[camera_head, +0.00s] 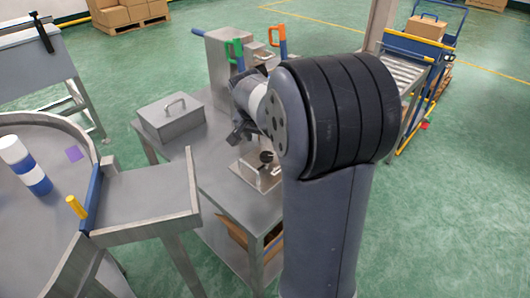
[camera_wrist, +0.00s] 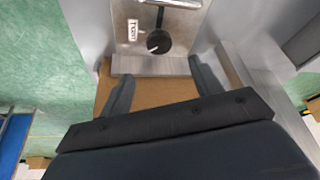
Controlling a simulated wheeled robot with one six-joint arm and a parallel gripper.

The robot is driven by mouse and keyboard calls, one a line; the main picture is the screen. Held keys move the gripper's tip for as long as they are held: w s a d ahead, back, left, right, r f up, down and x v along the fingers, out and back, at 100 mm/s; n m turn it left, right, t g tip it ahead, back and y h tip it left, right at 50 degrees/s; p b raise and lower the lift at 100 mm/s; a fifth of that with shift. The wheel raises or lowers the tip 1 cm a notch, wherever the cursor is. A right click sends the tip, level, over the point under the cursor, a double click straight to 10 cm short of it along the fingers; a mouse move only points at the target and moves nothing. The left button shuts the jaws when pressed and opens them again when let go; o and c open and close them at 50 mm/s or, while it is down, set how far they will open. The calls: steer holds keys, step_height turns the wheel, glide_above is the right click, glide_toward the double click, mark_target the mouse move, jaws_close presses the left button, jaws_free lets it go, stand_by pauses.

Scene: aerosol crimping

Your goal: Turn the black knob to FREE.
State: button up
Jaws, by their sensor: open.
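The black knob (camera_wrist: 159,42) is round and sits on a grey metal plate (camera_wrist: 180,65) in the wrist view. A small light mark shows on its lower-left part. A white label (camera_wrist: 133,32) with dark lettering, too small to read surely, stands left of the knob. In the head view the knob (camera_head: 267,157) is small and dark on the bench unit, partly crowded by my arm. My gripper (camera_wrist: 161,69) is open and empty. Its two fingers spread either side of the knob's line, with the knob beyond the tips and apart from them. The gripper also shows in the head view (camera_head: 243,122).
A metal bench (camera_head: 215,165) carries a lidded grey box (camera_head: 172,120) and a cabinet with green (camera_head: 235,52) and orange (camera_head: 279,42) handles. A round table (camera_head: 75,200) with a blue-white can stands left. A roller conveyor (camera_head: 405,72) is at right.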

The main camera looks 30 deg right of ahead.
mark_target(267, 155)
steer(key=x, duration=0.9)
steer(key=shift+f, duration=0.2)
steer(key=c, duration=1)
